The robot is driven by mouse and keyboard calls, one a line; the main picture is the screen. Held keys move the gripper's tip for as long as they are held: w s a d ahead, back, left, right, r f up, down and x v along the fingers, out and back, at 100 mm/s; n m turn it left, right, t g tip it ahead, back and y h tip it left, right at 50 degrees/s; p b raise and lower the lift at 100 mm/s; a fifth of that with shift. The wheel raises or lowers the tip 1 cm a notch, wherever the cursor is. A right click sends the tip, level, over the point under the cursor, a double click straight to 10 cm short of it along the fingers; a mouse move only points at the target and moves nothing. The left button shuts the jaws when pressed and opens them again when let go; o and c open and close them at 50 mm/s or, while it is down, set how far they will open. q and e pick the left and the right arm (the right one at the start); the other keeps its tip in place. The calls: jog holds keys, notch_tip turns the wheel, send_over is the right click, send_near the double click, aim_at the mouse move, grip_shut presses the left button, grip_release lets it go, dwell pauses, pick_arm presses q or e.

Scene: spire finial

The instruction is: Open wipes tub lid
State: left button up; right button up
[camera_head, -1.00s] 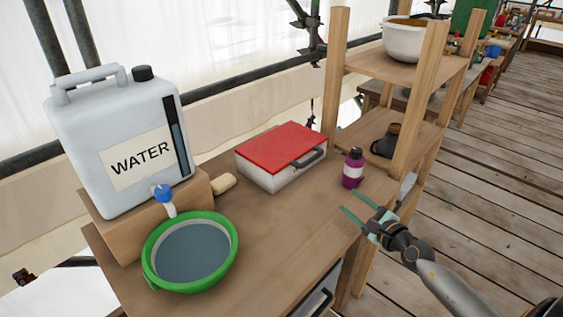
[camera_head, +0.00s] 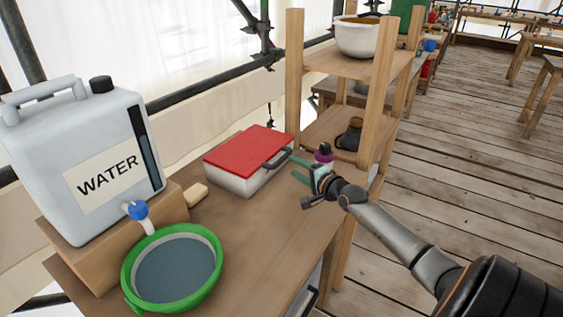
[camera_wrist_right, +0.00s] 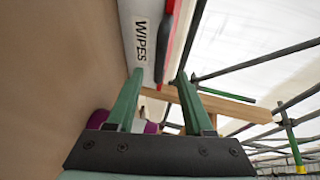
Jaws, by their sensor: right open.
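The wipes tub (camera_head: 228,180) is a white box on the wooden bench, with a red lid (camera_head: 250,148) lying shut on top. A dark handle (camera_head: 276,160) sticks out at its right side. The tub's white wall with a WIPES label (camera_wrist_right: 142,38) shows in the wrist view, with the red lid edge (camera_wrist_right: 167,35) beside it. My right gripper (camera_head: 297,167) is open and empty, its green fingers pointing at the tub's handle side. In the wrist view the fingertips (camera_wrist_right: 160,76) are spread just short of the tub. Whether they touch it I cannot tell. My left gripper is not in view.
A purple bottle (camera_head: 323,153) stands right behind my right gripper. A wooden shelf (camera_head: 295,80) with a white bowl (camera_head: 362,38) rises behind. A water canister (camera_head: 90,160), a soap bar (camera_head: 196,194) and a green basin (camera_head: 128,275) stand at left. The bench front is clear.

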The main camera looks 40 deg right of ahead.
aim_at(284, 160)
jog(key=b+x, duration=0.2)
jog(key=x, duration=0.4)
jog(key=shift+w+f+b, duration=0.1)
jog(key=shift+w+b, duration=0.1)
jog(key=shift+b, duration=0.15)
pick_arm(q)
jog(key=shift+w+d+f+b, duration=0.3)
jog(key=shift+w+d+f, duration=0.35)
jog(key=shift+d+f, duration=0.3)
pick_arm(e)
jog(key=shift+w+d+f, duration=0.1)
jog(key=shift+w, duration=0.5)
jog(key=shift+c, duration=0.3)
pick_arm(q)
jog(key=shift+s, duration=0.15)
pick_arm(e)
grip_shut()
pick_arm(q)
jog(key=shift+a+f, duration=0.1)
